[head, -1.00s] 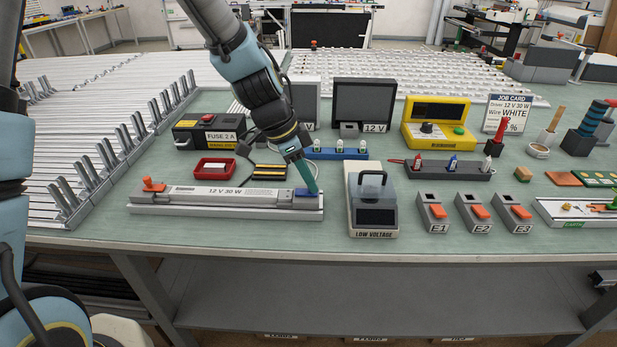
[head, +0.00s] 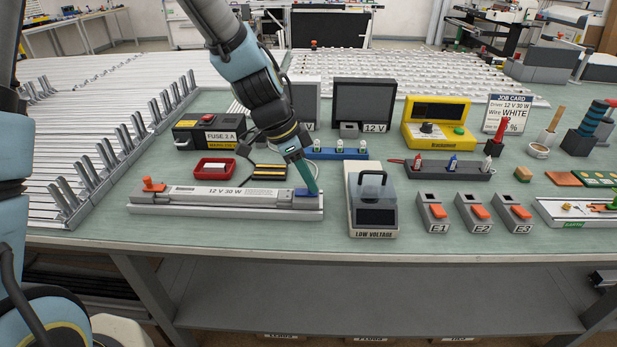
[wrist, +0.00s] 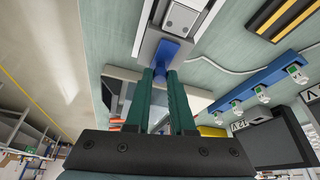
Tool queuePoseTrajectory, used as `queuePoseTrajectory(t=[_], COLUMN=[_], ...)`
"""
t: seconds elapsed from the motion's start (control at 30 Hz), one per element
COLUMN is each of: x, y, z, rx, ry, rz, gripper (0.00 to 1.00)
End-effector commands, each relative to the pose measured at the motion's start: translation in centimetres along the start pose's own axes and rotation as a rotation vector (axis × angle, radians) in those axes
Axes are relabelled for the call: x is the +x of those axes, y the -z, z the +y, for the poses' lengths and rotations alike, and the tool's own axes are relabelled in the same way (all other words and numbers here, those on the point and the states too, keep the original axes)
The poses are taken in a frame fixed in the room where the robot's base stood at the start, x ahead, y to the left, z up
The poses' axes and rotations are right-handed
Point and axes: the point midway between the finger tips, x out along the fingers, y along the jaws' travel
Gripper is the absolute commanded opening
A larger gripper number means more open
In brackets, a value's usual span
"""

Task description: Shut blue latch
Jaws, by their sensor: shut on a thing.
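The blue latch (head: 304,193) sits at the right end of the grey 12 V 30 W driver (head: 228,197), which lies in a pale tray (head: 165,210) near the table's front edge. My gripper (head: 314,189) is over that end, with its green fingers angled down at the latch. In the wrist view the latch (wrist: 166,53) is between the tips of my fingers (wrist: 167,72), which are shut on it. The fingers hide part of the latch, and I cannot tell whether it is fully down. An orange latch (head: 153,185) stands up at the driver's left end.
A low voltage box (head: 371,200) with a handle stands just right of my gripper. A red tray (head: 215,168) and a fuse box (head: 210,132) are behind the driver. A blue terminal strip (head: 337,153) is behind my gripper. The table's front strip is clear.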

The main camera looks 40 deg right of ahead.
Motion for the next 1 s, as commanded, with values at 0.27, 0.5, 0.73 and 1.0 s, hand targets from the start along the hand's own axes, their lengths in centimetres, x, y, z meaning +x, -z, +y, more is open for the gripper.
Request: queuePoseTrajectory(t=[0.27, 0.5, 0.73, 1.0], x=[-0.1, -0.9, -1.1, -1.1], y=[-0.6, -2.5, -2.7, -2.6], z=[-0.2, -0.8, -0.8, -0.8], rx=[-0.002, -0.003, -0.002, -0.002], ry=[0.002, 0.003, 0.002, 0.002], rz=[0.001, 0.001, -0.002, -0.002], gripper=[0.0, 0.0, 0.0, 0.42])
